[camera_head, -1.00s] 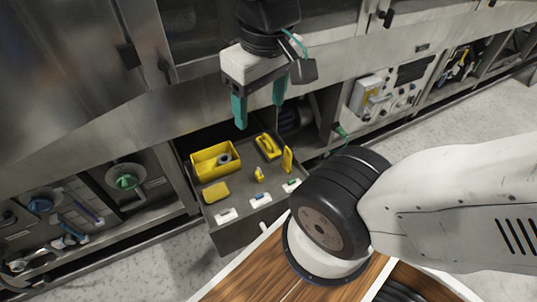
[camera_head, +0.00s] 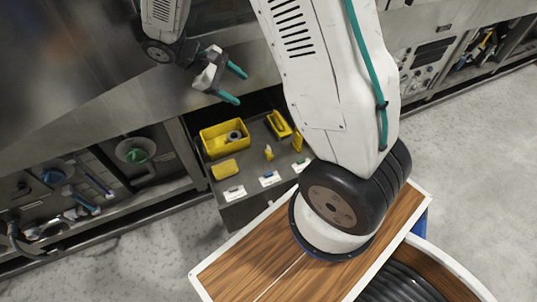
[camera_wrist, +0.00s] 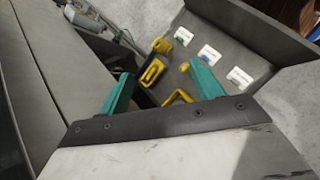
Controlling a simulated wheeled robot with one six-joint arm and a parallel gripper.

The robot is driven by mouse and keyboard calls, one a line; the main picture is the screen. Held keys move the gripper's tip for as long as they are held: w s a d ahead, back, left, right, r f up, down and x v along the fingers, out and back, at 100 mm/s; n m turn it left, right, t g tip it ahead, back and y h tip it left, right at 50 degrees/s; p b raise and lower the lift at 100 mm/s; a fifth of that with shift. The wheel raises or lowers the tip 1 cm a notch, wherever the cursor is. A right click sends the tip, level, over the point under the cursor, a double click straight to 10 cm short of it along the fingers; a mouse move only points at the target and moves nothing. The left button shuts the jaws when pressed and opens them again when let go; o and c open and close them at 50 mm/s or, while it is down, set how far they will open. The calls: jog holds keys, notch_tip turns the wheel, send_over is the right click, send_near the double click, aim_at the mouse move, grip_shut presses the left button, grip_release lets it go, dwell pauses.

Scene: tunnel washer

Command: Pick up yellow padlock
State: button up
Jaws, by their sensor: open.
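A small upright yellow piece that looks like the yellow padlock (camera_head: 269,153) stands near the middle of the open grey drawer. It seems to be the small yellow spot in the wrist view (camera_wrist: 184,67), beside the right finger, but its shape is too small to make out there. My gripper (camera_head: 233,85) has teal fingers and is open and empty. It hangs above and behind the drawer, apart from everything in it. In the wrist view my gripper (camera_wrist: 158,70) has its fingers wide apart, with yellow things below.
The drawer (camera_head: 243,213) also holds a yellow open box (camera_head: 205,142), a yellow-and-black item (camera_head: 279,123), a yellow upright piece (camera_head: 298,142), a yellow block (camera_head: 224,169) and white labelled pieces (camera_head: 235,192). The steel machine front (camera_head: 60,80) rises behind the drawer.

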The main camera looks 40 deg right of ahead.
notch_tip(320, 180, down, 16)
jog(key=w+n+h, duration=0.3)
jog(key=n, duration=0.1)
jog(key=n+t+h, duration=0.1)
jog(key=n+h, duration=0.2)
jog(key=n, duration=0.2)
send_near(266, 154)
jog(key=shift+s+d+r, duration=0.1)
jog(key=shift+s+d, duration=0.1)
jog(key=shift+d, duration=0.9)
jog(key=x, duration=0.7)
jog(key=shift+s+d+f, duration=0.2)
jog(key=shift+s+f, duration=0.1)
jog(key=shift+f, duration=0.15)
jog(key=shift+d+f, duration=0.1)
jog(key=shift+d, duration=0.05)
jog(key=c, duration=1.1)
